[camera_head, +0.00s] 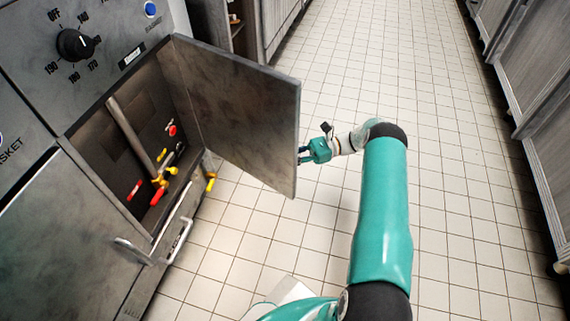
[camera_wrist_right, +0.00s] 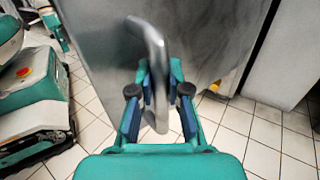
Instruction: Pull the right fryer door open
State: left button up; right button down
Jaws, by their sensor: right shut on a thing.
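The right fryer door (camera_head: 240,112) is a grey metal panel. In the head view it stands swung wide open, out over the aisle, and the compartment (camera_head: 135,135) behind it is exposed. My right gripper (camera_head: 303,155) is at the door's outer face near its free edge, partly hidden behind that edge. In the right wrist view my right gripper (camera_wrist_right: 160,98) has its fingers on both sides of the door's curved metal handle (camera_wrist_right: 156,50) and is shut on it.
Inside the compartment are pipes and valves with red and yellow handles (camera_head: 160,182). The left fryer door (camera_head: 70,240) is closed, with its handle (camera_head: 178,240) sticking out. The tiled aisle (camera_head: 400,60) is clear, with cabinets (camera_head: 525,90) along the right.

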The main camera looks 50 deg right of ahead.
jog(key=shift+w+d, duration=0.2)
jog(key=shift+d, duration=0.1)
jog(key=c, duration=1.1)
grip_release()
jog(key=shift+v, duration=3.8)
